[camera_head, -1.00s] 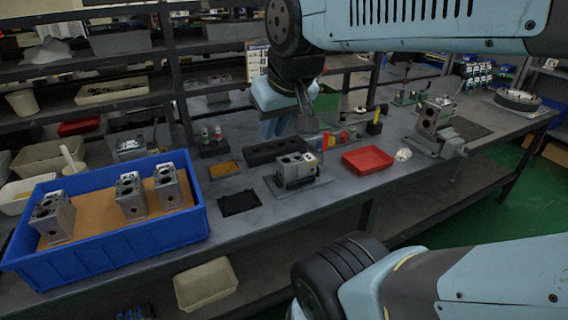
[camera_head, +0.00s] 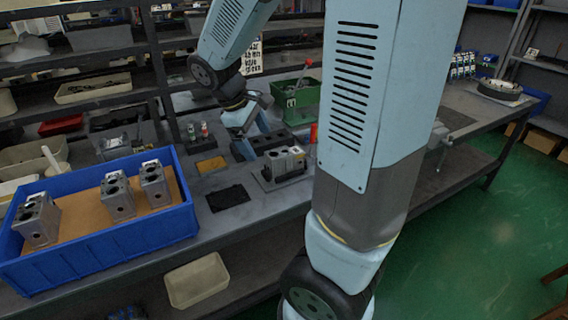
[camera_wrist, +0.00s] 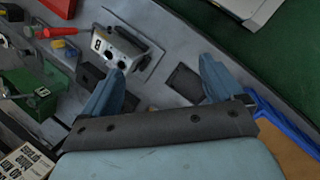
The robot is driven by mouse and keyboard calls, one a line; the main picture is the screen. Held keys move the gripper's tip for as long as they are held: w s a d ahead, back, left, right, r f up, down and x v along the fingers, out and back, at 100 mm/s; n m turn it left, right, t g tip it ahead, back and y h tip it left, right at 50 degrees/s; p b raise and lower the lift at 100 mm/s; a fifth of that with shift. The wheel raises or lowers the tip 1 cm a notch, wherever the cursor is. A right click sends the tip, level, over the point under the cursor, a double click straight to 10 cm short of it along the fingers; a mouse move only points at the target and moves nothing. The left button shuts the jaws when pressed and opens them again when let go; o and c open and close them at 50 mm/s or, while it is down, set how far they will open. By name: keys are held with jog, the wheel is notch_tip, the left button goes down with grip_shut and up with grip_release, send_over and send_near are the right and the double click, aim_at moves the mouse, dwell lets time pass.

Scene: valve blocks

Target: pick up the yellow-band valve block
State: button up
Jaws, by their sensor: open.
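Three grey metal valve blocks, left (camera_head: 38,220), middle (camera_head: 117,197) and right (camera_head: 155,185), stand in a blue crate (camera_head: 110,250) on the bench. Another valve block (camera_head: 285,162) sits on a flat plate on the bench, right of the crate; it shows in the wrist view (camera_wrist: 122,48) with a white label. I cannot make out a yellow band on any block. My gripper (camera_wrist: 162,66) is open and empty above the bench, its fingers apart. In the head view my gripper (camera_head: 256,136) is behind the bench block, partly hard to make out.
A black mat (camera_head: 228,197) and a small yellow tray (camera_head: 211,163) lie between the crate and the bench block. A green bin (camera_head: 296,100) stands behind. My arm hides the bench's middle right. Shelves stand behind the bench; a beige bin (camera_head: 197,281) is below.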

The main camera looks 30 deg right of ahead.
aim_at(277, 152)
jog(key=w+f+n+h, duration=0.9)
jog(key=w+f+n, duration=0.1)
jog(key=w+f, duration=0.1)
jog(key=shift+g, duration=0.3)
jog(key=x, duration=0.9)
jog(key=r+x, duration=0.1)
jog(key=x, duration=0.4)
jog(key=shift+w+d, duration=0.2)
jog(key=shift+d, duration=0.25)
grip_shut()
